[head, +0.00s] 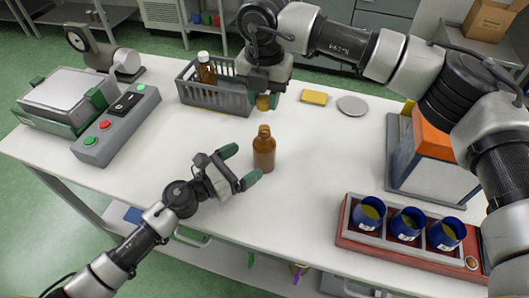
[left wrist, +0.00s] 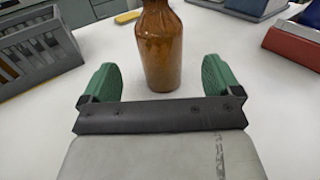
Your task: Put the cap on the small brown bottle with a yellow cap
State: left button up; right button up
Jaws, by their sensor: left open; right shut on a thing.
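The small brown bottle (head: 264,150) stands upright and uncapped on the white table in the head view. In the left wrist view the bottle (left wrist: 159,45) stands just beyond the fingers, and its top is cut off. My left gripper (head: 241,165) is open, with its green fingertips pointing at the bottle from the lower left, not closed on it. My right gripper (head: 265,98) is above and behind the bottle, pointing down, shut on the yellow cap (head: 263,102). The cap is partly hidden by the fingers.
A grey crate (head: 215,97) with a white-capped brown bottle (head: 206,68) stands behind. A yellow block (head: 313,97) and grey disc (head: 352,106) lie back right. A red tray (head: 350,239) with blue cups is front right. A button box (head: 117,125) is left.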

aim_at(264, 149)
pick_arm(q)
jog(key=x, duration=0.7)
jog(key=c, duration=1.4)
jog(key=shift+o, duration=0.2)
pick_arm(e)
jog(key=shift+f, duration=2.45)
jog(key=shift+f, duration=0.1)
jog(key=shift+f, duration=0.8)
jog(key=shift+f, duration=0.55)
